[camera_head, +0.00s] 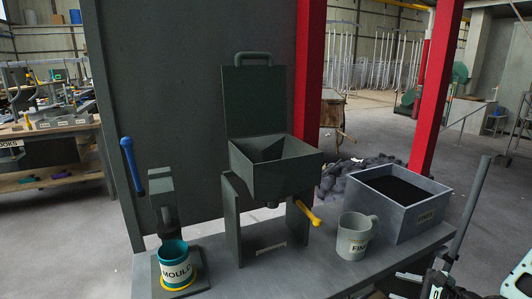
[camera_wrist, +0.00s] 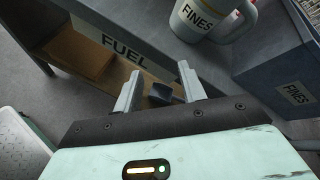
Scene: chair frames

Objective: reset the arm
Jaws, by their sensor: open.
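My gripper (camera_wrist: 160,82) shows in the wrist view with its two grey fingers apart and nothing between them. Beyond the fingers are a shelf front labelled FUEL (camera_wrist: 124,58) and a small dark block (camera_wrist: 160,92). The FINES mug (camera_wrist: 205,18) is above the fingers in that view, apart from them. In the head view, pale green parts of my arm show at the lower right edge, to the right of the bench.
The bench (camera_head: 270,276) holds a MOULD cup (camera_head: 175,268) under a blue-handled press, a hopper (camera_head: 275,163) with its lid raised and a yellow lever (camera_head: 308,213), the FINES mug (camera_head: 353,240), and a grey FINES bin (camera_head: 412,222) of dark material. Red posts stand behind.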

